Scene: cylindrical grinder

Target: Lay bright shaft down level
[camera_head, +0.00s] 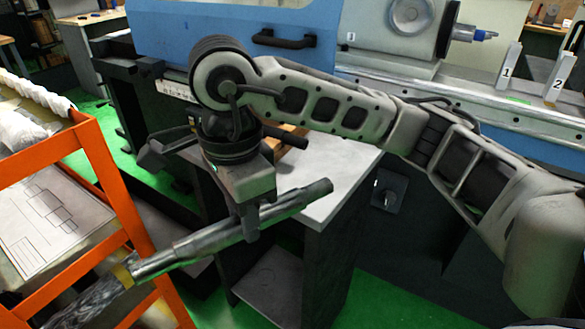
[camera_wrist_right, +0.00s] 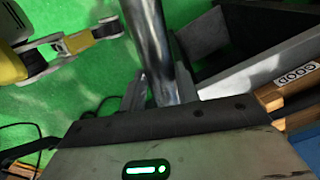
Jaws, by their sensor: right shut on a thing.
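The bright shaft (camera_head: 205,243) is a long stepped metal bar. My right gripper (camera_head: 250,222) is shut on it toward its upper right part. The shaft is tilted in the head view, its right end higher and in front of the grey table top (camera_head: 338,178), its left end toward the orange rack. Whether it touches anything is unclear. In the right wrist view the shaft (camera_wrist_right: 149,45) runs up from between the fingers (camera_wrist_right: 152,92). My left gripper is not in view.
An orange rack (camera_head: 97,160) with a drawing sheet (camera_head: 48,222) stands at left. The blue and grey grinder (camera_head: 210,25) is behind, with blocks marked 1 (camera_head: 509,68) and 2 (camera_head: 560,78) at right. A wooden piece labelled GOOD (camera_wrist_right: 296,78) shows in the wrist view.

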